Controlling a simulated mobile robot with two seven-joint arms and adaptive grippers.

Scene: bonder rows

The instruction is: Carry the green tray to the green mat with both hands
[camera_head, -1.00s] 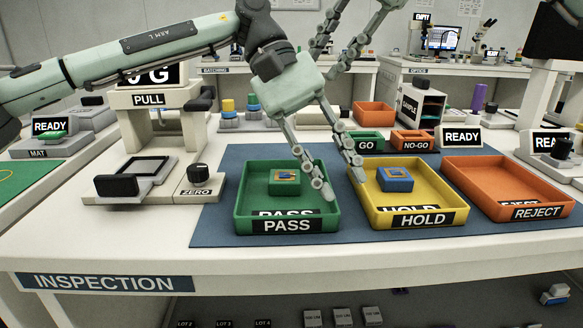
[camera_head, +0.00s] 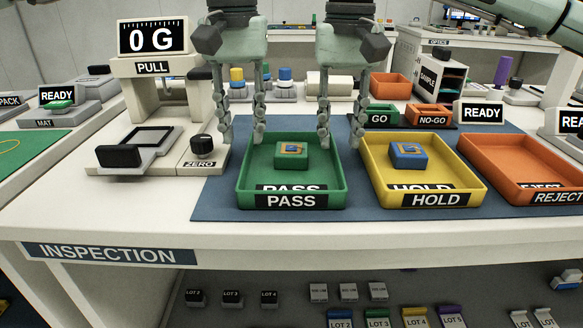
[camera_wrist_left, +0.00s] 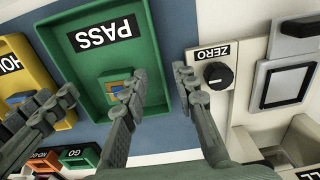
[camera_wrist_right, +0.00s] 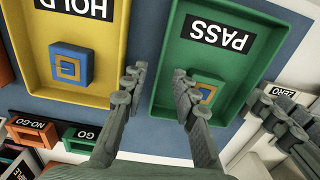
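The green tray (camera_head: 290,200), labelled PASS, rests on the blue work mat and holds a small green block (camera_head: 291,157) with a blue and orange top. My left gripper (camera_head: 243,135) points down, open, with one finger outside the tray's left wall and one inside. The left wrist view shows the tray (camera_wrist_left: 148,60) wall between those fingers. My right gripper (camera_head: 340,138) is open over the right wall, one finger on each side; the right wrist view shows this wall of the tray (camera_wrist_right: 168,60) too. Fingertip contact is unclear. The green mat (camera_head: 30,150) is at the far left.
The yellow HOLD tray (camera_head: 470,190) stands close right of the green tray, with the orange REJECT tray (camera_head: 550,185) beyond. The pull gauge (camera_head: 150,70) and ZERO knob (camera_head: 203,146) stand between the green tray and green mat. Small bins (camera_head: 430,114) stand behind.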

